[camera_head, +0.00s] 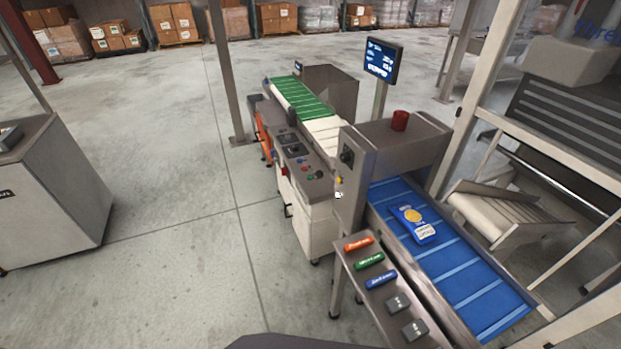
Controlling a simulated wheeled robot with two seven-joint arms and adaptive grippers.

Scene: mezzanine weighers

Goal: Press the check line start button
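A grey control panel (292,150) with a small dark display and several small coloured buttons (312,175) stands on the near side of the check line. The button labels are too small to read, so I cannot tell which is the start button. The check line has a green belt (298,98), a white belt section and a blue belt (485,290) past a grey metal housing (392,141). A blue packet (413,224) with a yellow mark lies on the blue belt. Neither of my grippers is in view.
A side shelf (352,262) beside the blue belt carries orange, green and blue labelled bars and two grey blocks. A red beacon (400,120) tops the housing; a monitor (381,60) stands behind. A grey cabinet (50,205) is at left. Open floor (180,190) lies between.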

